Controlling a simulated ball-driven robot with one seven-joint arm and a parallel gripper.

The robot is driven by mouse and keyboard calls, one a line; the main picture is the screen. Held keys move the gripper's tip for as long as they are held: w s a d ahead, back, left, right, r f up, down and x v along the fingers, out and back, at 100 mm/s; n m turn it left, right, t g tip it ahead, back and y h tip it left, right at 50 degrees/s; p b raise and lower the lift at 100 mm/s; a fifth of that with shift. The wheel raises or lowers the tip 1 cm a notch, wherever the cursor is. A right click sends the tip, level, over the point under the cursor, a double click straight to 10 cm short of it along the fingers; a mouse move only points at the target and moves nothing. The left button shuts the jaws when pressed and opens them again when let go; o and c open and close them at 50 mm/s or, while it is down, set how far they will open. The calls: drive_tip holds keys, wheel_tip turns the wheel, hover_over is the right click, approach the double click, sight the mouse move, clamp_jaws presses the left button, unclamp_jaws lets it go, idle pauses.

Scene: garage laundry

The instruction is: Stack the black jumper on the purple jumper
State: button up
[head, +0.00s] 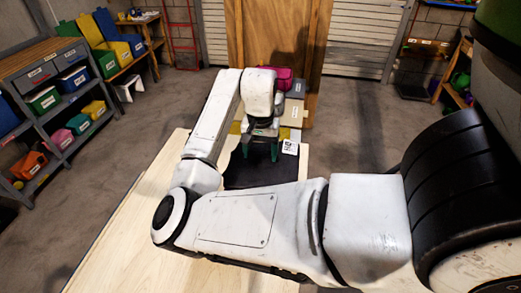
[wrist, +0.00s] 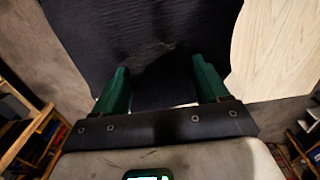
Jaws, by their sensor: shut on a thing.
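The black jumper (head: 240,172) is a dark cloth on the pale wooden table, below my gripper in the head view. A white tag (head: 290,147) shows at its right edge. In the wrist view the black jumper (wrist: 150,40) fills the upper middle. My gripper (head: 262,143) has green fingers, which also show in the wrist view (wrist: 161,84); they are apart, with black cloth at and between them, shut on the jumper. A magenta-purple folded thing (head: 279,76) lies behind my gripper, partly hidden by my arm; I cannot tell for sure that it is the purple jumper.
Grey (head: 295,89), beige (head: 292,117) and yellowish pieces lie at the table's far end. The pale table (head: 135,235) is bare at left and front. A shelf with coloured bins (head: 45,100) stands left; a wooden door (head: 250,40) stands behind.

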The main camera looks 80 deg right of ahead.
sight(261, 153)
drive_tip(key=shift+f, duration=0.6)
drive_tip(key=o, duration=1.8)
wheel_tip(261, 153, up, 13)
drive_tip(key=shift+r, duration=0.15)
